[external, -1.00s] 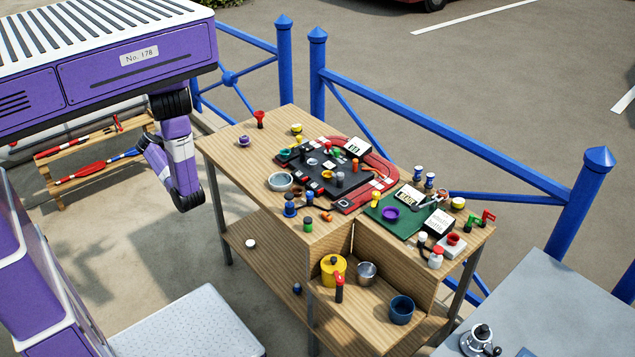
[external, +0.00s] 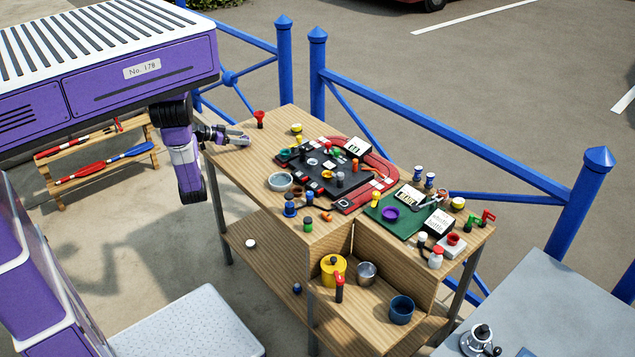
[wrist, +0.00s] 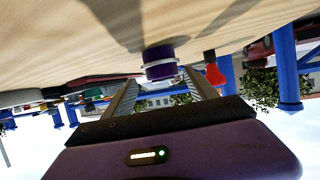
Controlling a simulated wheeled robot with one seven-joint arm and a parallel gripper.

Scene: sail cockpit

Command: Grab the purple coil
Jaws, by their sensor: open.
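The purple coil, a small purple round piece with a pale band, stands on the wooden table top. In the wrist view the coil (wrist: 160,56) is upside down, between and just beyond the fingertips. My gripper (wrist: 160,78) is open, with a finger to each side and nothing held. In the external view my gripper (external: 240,138) is low over the table's left end and hides most or all of the coil. I cannot tell whether the fingers touch it.
A red piece (external: 260,119) stands close behind my gripper; it also shows in the wrist view (wrist: 214,70). A black board (external: 325,175), a bowl (external: 280,181) and several small pieces lie to the right. Another purple round item (external: 390,213) lies on a green mat (external: 408,226). Blue railings (external: 440,132) run behind.

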